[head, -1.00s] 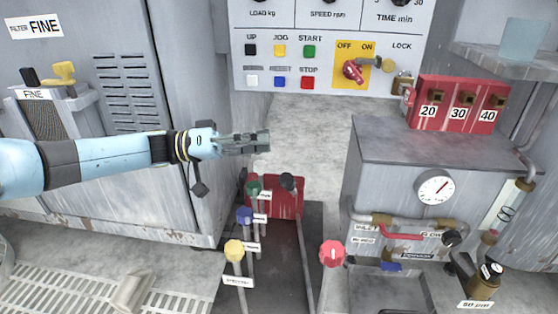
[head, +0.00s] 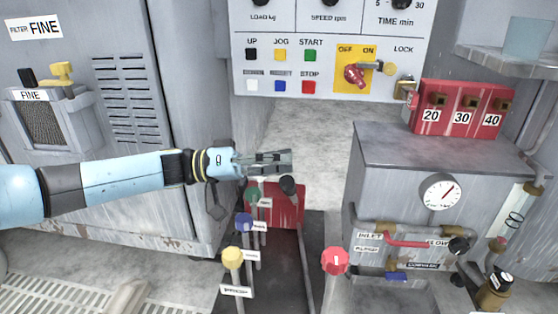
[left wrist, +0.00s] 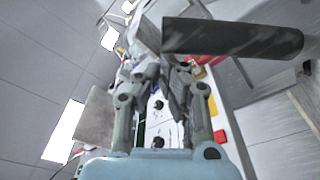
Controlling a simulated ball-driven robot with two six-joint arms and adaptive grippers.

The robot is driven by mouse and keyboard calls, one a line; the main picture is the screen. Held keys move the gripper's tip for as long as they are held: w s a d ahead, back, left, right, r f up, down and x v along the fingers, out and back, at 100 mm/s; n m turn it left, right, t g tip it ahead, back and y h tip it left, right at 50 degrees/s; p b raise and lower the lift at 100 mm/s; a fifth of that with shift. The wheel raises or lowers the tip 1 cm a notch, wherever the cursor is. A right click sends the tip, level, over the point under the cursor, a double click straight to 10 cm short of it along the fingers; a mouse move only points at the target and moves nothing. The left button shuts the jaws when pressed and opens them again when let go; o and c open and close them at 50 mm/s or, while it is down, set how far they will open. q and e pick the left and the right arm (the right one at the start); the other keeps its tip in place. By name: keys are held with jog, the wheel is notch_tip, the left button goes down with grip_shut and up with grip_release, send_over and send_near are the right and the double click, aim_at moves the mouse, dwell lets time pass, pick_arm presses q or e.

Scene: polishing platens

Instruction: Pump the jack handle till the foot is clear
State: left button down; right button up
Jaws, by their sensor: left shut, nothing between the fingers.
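A black grip (head: 288,187) tops a long thin lever that runs down toward the front in the head view; it looks like the jack handle. My left gripper (head: 284,160) is just above this grip in the picture, its fingers shut and empty, pointing right. In the left wrist view a dark cylinder (left wrist: 232,38), likely the same grip, crosses the upper right close to the fingertips (left wrist: 158,62). I cannot tell whether they touch. I cannot make out the jack's foot. My right gripper is not in view.
Levers with green (head: 254,195), blue (head: 244,222) and yellow (head: 233,257) knobs stand left of the grip. A red knob (head: 334,261) is to the right. A red block (head: 290,214) lies behind. A grey cabinet (head: 440,150) bounds the right, a button panel (head: 335,50) the back.

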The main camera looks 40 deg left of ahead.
pick_arm(q)
jog(key=s+d+f+b, duration=0.2)
jog(key=s+d+f, duration=0.2)
jog(key=s+f, duration=0.3)
notch_tip(320, 180, down, 2)
jog(key=shift+d+f, duration=0.2)
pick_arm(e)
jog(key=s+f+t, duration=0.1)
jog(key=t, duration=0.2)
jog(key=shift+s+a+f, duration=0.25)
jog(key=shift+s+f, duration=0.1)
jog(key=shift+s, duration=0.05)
pick_arm(q)
jog(key=shift+s, duration=0.1)
